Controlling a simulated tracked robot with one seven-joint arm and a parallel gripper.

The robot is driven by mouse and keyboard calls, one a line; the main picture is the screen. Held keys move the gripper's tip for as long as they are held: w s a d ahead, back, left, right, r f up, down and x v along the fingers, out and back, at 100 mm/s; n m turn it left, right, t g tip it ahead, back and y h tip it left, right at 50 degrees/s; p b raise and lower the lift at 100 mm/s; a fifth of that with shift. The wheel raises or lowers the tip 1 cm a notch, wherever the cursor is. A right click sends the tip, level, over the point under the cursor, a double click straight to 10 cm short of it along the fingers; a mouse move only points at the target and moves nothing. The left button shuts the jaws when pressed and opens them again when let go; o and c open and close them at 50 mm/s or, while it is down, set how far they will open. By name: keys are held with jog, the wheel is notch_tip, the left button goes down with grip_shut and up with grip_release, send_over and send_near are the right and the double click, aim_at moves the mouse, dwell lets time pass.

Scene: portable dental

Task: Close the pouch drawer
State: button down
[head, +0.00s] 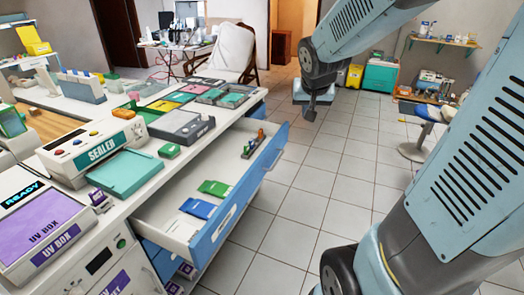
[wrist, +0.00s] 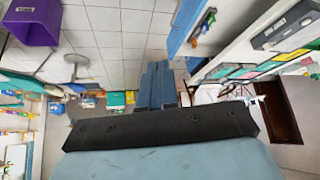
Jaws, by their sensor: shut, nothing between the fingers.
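The pouch drawer (head: 236,192) is pulled well out from the white counter, with a blue front and a white inside. A green pouch (head: 215,188) and a blue pouch (head: 198,208) lie in it, with small coloured items (head: 254,146) at its far end. My gripper (head: 310,114) is shut and empty, in the air to the right of the drawer's far end, apart from it. In the wrist view, my closed fingers (wrist: 157,66) point up the picture, and part of the blue drawer front (wrist: 186,28) shows to their right.
The counter holds a sealer (head: 92,150), a purple UV box (head: 38,226) and several coloured trays. A reclined white chair (head: 230,50) stands behind. Tiled floor right of the drawer is clear. A purple bin (wrist: 33,22) shows in the wrist view.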

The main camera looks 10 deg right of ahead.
jog(key=w+d+f+m, duration=0.1)
jog(key=w+f, duration=0.9)
jog(key=m+y, duration=0.2)
jog(key=y, duration=0.2)
send_near(269, 163)
jog(key=shift+t+h, duration=0.3)
jog(key=shift+x, duration=2.2)
jog(key=shift+s+a+f, duration=0.1)
jog(key=shift+s+a, duration=0.05)
